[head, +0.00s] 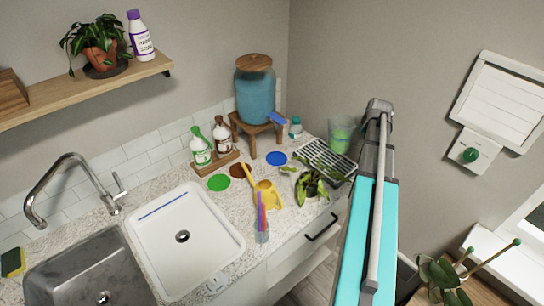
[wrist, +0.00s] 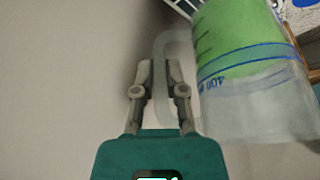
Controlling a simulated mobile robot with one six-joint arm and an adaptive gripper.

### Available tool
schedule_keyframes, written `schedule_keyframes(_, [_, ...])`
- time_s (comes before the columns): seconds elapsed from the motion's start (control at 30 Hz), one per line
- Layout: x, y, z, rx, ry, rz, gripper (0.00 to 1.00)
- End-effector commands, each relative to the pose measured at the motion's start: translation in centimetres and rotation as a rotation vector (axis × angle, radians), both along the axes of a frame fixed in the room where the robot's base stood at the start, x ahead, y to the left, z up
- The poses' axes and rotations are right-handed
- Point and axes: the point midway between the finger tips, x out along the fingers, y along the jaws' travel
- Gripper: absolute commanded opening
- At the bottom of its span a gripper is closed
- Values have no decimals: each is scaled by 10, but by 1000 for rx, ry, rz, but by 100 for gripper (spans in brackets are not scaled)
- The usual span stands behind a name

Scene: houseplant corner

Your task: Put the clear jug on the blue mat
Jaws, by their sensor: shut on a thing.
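The clear jug (head: 342,136) has green contents and looks upright at the right end of the counter, by the rack. In the wrist view the jug (wrist: 245,75) shows blue markings and a pale handle. My gripper (wrist: 160,70) is shut on that handle. In the head view my arm hides most of the gripper. I cannot tell whether the jug's base is clear of the surface below. The blue mat (head: 276,158) is a flat round disc on the counter, left of the jug, with nothing on it.
The drying rack (head: 325,158) lies between jug and blue mat. A drooping plant (head: 310,185), yellow watering can (head: 267,194) and cup of colored sticks (head: 262,232) stand in front. A blue dispenser (head: 255,95) on a wooden stand (head: 257,130) is behind. Brown (head: 239,170) and green (head: 218,182) mats lie left.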

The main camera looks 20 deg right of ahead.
Motion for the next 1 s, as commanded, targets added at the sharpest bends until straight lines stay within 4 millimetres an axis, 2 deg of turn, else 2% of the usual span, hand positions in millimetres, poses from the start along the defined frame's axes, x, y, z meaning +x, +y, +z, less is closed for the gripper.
schedule_keyframes(0.47, [4, 5, 0, 0, 0, 9, 0])
schedule_keyframes(0.67, [8, 15, 1, 1, -1, 20, 0])
schedule_keyframes(0.87, [17, 47, 4, 2, -2, 49, 0])
schedule_keyframes(1.0, [26, 83, 7, 2, -2, 80, 0])
